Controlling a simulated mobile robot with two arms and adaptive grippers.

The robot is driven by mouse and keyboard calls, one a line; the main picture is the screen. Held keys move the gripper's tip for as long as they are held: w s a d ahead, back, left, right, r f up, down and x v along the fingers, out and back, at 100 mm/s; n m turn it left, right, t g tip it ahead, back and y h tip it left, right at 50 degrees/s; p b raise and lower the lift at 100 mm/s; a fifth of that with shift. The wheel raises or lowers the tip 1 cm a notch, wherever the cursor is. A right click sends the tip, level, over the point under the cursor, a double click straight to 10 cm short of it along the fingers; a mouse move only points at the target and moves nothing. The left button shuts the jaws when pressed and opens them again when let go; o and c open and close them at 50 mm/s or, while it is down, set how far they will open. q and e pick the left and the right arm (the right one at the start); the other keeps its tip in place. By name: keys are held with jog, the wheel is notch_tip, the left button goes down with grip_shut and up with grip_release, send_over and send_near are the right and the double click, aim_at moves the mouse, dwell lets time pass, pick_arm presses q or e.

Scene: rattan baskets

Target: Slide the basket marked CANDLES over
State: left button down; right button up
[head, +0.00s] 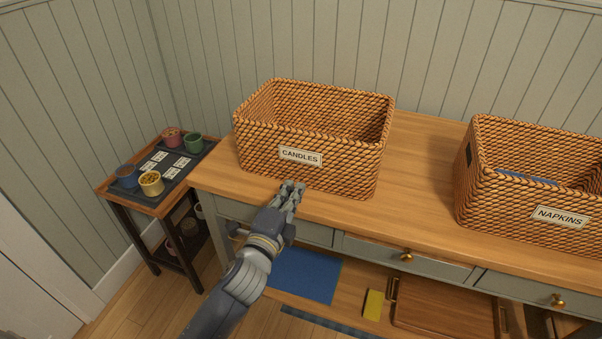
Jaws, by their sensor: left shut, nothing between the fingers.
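The basket marked CANDLES (334,165) is a woven rattan box near the left end of the wooden sideboard top. It stands upright, and the part of its inside that shows looks empty. Its white label faces me. My left gripper (292,187) is shut and empty, in front of the basket's front wall just below the label. I cannot tell whether the fingertips touch the wall. My right gripper is not in view.
The basket marked NAPKINS (510,213) stands to the right, with something blue inside. Bare sideboard top (424,160) lies between the baskets. A small side table (160,208) with several colored pots stands at the left. Drawers with brass knobs run below the top's front edge.

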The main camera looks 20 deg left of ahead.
aim_at(305, 168)
pick_arm(q)
jog(key=w, duration=0.5)
jog(key=shift+d, duration=0.1)
jog(key=shift+w+p, duration=0.3)
jog(key=shift+w, duration=0.2)
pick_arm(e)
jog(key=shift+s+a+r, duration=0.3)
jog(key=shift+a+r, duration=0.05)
pick_arm(q)
jog(key=shift+w, duration=0.1)
